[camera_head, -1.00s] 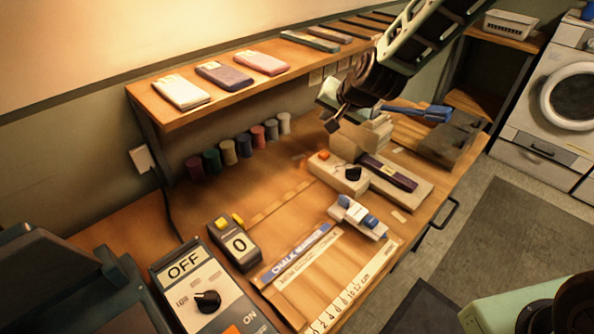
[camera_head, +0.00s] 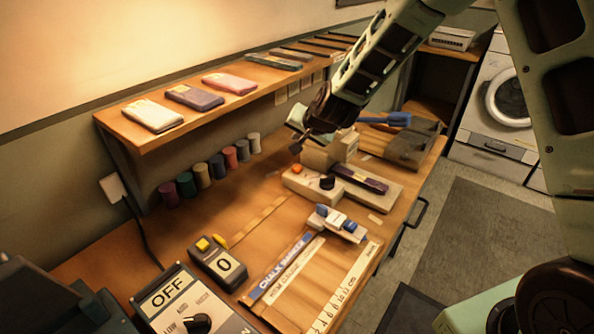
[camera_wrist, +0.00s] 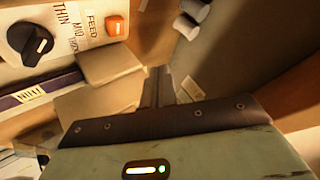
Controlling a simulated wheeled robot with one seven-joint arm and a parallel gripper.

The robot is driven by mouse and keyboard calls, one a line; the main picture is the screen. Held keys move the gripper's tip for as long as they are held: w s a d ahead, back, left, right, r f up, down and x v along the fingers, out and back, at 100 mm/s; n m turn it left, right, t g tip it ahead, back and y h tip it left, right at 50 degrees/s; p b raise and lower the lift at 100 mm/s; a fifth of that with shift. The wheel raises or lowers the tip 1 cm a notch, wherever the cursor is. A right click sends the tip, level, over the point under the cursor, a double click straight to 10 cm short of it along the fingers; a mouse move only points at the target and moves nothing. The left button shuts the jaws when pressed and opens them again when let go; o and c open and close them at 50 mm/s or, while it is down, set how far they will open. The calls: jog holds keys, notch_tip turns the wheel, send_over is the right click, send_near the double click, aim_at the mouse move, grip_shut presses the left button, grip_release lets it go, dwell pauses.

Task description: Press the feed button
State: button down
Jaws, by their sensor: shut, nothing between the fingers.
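The feed button (camera_wrist: 117,26) is a small orange square beside the printed word FEED in the wrist view. It sits on a beige box (camera_head: 311,186) with a black knob (camera_head: 327,182) marked THIN, MID and THICK. In the head view the orange button (camera_head: 297,169) is at the box's back left corner. My gripper (camera_head: 296,149) is shut and empty, appearing just above the button in the head view. In the wrist view its fingers (camera_wrist: 159,84) point past the box, to the right of and below the button. I see no contact with it.
Cardboard-coloured blocks (camera_head: 330,151) stand right behind the box, close to my gripper. A row of coloured cylinders (camera_head: 216,166) stands under the shelf (camera_head: 185,122).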

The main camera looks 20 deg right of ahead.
aim_at(299, 170)
notch_tip(299, 170, down, 7)
jog(key=b, duration=0.5)
jog(key=shift+f, duration=0.15)
jog(key=shift+f, duration=0.1)
dwell(1.6)
jog(key=shift+f+b, duration=0.35)
jog(key=shift+b, duration=0.05)
jog(key=shift+f+b, duration=0.45)
dwell(0.6)
jog(key=shift+r, duration=0.1)
jog(key=shift+r+p, duration=0.7)
jog(key=shift+r, duration=0.15)
notch_tip(299, 170, up, 5)
jog(key=p, duration=0.4)
